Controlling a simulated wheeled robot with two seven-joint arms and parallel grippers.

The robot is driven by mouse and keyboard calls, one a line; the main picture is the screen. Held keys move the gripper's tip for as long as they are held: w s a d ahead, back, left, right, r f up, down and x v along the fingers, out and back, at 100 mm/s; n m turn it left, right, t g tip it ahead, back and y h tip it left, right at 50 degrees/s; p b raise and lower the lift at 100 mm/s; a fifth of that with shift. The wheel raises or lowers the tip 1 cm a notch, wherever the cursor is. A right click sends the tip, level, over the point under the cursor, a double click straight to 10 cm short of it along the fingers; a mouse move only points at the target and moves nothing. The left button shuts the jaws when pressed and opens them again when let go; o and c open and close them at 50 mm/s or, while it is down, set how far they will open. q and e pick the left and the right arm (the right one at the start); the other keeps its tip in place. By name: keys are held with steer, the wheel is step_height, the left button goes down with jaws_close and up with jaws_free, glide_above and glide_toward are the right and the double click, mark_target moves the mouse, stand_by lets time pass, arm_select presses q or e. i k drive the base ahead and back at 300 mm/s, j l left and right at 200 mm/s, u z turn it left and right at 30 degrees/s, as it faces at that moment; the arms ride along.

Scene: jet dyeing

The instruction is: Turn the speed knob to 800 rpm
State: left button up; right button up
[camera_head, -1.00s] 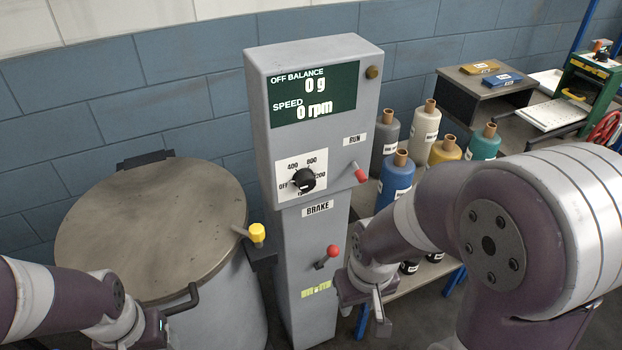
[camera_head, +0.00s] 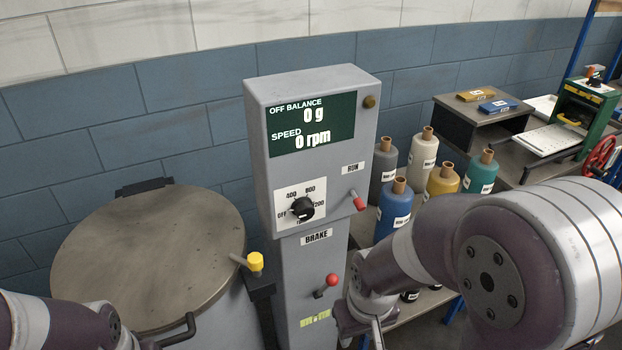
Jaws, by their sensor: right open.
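The black speed knob (camera_head: 302,208) sits on a white dial plate (camera_head: 313,196) on the grey control column (camera_head: 262,150). The dial shows OFF, 400, 800 and a partly hidden 1200; the knob's exact pointing is too small to tell. The display (camera_head: 330,122) reads OFF BALANCE 0 g and SPEED 0 rpm. My right gripper (camera_head: 376,338) is open at the bottom edge, right of the column and well below the knob, apart from it. My left arm shows at the bottom left, but its gripper fingers are out of the picture.
A red RUN lever (camera_head: 358,202) is right of the knob, and a red-knobbed BRAKE lever (camera_head: 331,280) is below. A round lidded drum (camera_head: 145,250) and yellow-knobbed lever (camera_head: 255,261) stand left. Several yarn cones (camera_head: 393,207) stand behind my right arm.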

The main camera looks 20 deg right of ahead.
mark_target(302, 207)
steer(key=l+z, duration=0.25)
steer(key=l, duration=1.05)
steer(key=i, duration=0.05)
